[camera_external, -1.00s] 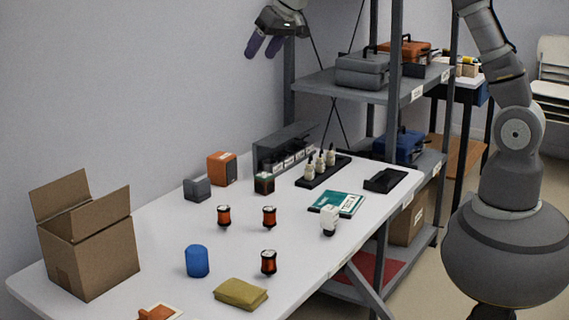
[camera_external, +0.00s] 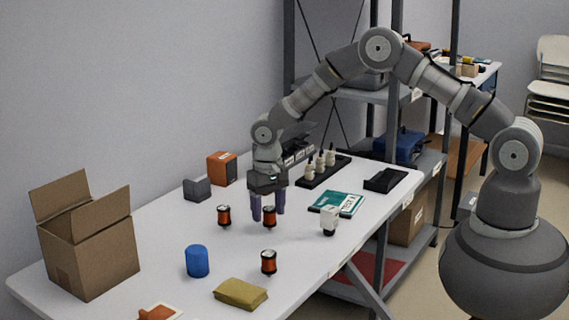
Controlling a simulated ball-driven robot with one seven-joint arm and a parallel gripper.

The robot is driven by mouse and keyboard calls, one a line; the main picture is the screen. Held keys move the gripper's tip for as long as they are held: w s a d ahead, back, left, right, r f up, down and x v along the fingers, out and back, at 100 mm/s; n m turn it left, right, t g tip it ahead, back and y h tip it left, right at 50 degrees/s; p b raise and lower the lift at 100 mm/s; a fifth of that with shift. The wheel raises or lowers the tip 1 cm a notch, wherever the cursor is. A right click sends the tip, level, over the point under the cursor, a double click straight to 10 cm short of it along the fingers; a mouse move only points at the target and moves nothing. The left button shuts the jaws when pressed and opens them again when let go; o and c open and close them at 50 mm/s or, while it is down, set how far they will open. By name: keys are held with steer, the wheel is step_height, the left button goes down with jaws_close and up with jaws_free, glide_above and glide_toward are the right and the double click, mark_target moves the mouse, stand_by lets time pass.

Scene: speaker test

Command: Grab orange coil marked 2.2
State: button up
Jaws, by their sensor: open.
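Three similar orange coils with dark ends stand upright on the white table. One coil (camera_external: 269,217) is at the middle, a second coil (camera_external: 224,215) is to its left, and a third coil (camera_external: 268,262) is nearer the front. Their markings are too small to read, so I cannot tell which is 2.2. My gripper (camera_external: 268,214) points down at the middle coil, its purple fingers open. In the picture one finger is left of this coil and one is right of it. I cannot tell whether they touch it.
The white table (camera_external: 160,255) also holds a blue cylinder (camera_external: 197,261), a folded yellow cloth (camera_external: 240,293), a small white device (camera_external: 329,220) and a teal box (camera_external: 337,203). An open cardboard box (camera_external: 95,255) stands at the left. A black rack (camera_external: 322,172) with white bottles is behind.

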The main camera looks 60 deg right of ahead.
steer(key=shift+f, duration=0.1)
steer(key=c, duration=1)
